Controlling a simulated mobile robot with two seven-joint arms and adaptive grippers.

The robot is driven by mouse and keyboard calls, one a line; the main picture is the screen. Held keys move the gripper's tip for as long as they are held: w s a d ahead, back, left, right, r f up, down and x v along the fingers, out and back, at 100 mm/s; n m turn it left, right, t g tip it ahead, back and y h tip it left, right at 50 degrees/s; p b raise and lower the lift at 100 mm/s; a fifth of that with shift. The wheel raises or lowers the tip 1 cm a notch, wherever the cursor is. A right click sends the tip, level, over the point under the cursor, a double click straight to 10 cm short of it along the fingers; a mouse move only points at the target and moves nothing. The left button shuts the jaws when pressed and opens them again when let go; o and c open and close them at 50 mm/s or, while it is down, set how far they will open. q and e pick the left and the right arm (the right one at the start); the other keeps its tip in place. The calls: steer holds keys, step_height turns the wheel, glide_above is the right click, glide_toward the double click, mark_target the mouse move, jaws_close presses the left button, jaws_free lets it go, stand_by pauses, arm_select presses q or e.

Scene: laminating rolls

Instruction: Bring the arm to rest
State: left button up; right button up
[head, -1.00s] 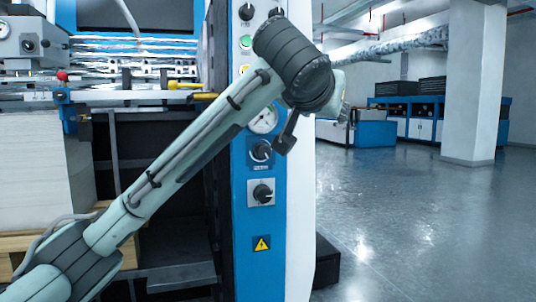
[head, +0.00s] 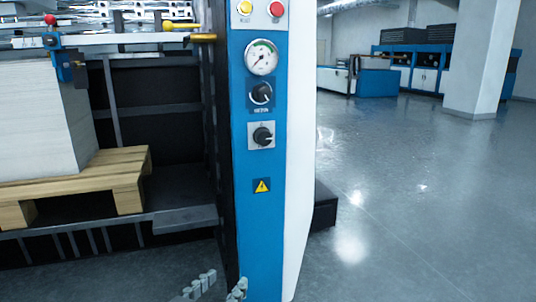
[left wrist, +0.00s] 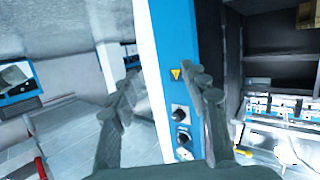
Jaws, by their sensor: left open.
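My left gripper (head: 216,287) shows only by its grey fingertips at the bottom edge of the head view, in front of the foot of the blue control panel (head: 262,222). In the left wrist view the two fingers of the left gripper (left wrist: 166,92) stand apart with nothing between them. The blue panel (left wrist: 178,45) with its yellow warning sign and dark knobs lies beyond them. I see no contact with it. The rest of the left arm is out of the head view. My right gripper is in neither view.
The panel carries a gauge (head: 261,57), a dark knob (head: 262,135) and a red button (head: 277,9). A paper stack (head: 35,120) stands on a wooden pallet (head: 95,178) at left. A white pillar (head: 480,60) stands back right. The floor (head: 420,210) at right is clear.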

arm_select(q)
steer(key=s+a+f+g+y+p, duration=0.3)
steer(key=s+a+f, duration=0.6)
steer(key=f, duration=0.3)
steer(key=s+a+f+n+g+y+p, duration=0.1)
steer(key=s+a+f+g+y+p, duration=0.2)
steer(key=f, duration=1)
steer(key=s+a+g+p, duration=0.2)
steer(key=s+a+g, duration=0.3)
steer(key=s+a, duration=0.1)
steer(key=shift+a+n+p, duration=0.3)
steer(key=shift+a, duration=0.05)
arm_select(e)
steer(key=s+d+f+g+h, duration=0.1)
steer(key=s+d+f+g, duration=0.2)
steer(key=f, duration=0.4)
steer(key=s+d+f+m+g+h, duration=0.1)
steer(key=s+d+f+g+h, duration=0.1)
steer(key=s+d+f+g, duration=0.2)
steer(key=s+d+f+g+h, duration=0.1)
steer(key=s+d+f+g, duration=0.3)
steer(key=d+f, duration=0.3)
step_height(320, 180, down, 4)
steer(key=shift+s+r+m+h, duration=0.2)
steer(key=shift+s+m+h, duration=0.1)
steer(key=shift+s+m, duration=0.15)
